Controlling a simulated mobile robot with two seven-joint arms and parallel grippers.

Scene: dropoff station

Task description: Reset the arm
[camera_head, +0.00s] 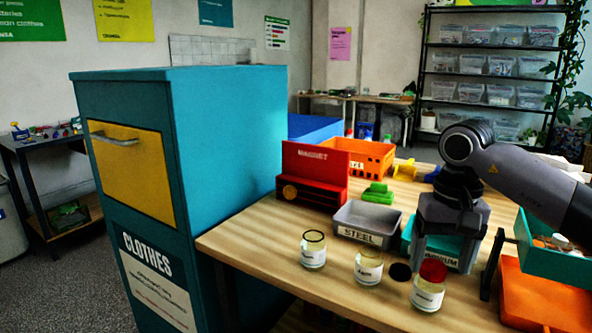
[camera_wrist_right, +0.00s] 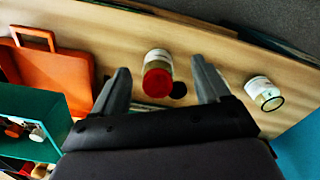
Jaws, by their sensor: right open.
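My right arm (camera_head: 530,180) comes in from the right over the wooden table. My right gripper (camera_head: 442,243) points down in front of the teal aluminium bin (camera_head: 408,238), behind the jar with the red lid (camera_head: 430,287), and partly hides the bin. In the right wrist view, the two fingers of this gripper (camera_wrist_right: 160,66) are spread apart and nothing is held. The red-lidded jar (camera_wrist_right: 157,76) shows between them, apparently beyond the fingertips. My left gripper is in neither view.
Two open glass jars (camera_head: 313,252) (camera_head: 368,270) and a dark lid (camera_head: 400,272) stand on the table. A grey steel bin (camera_head: 365,222), red magnet box (camera_head: 313,172) and orange crate (camera_head: 372,157) are behind. An orange case (camera_head: 540,297) is at right. A teal clothes bin (camera_head: 225,130) borders the table's left.

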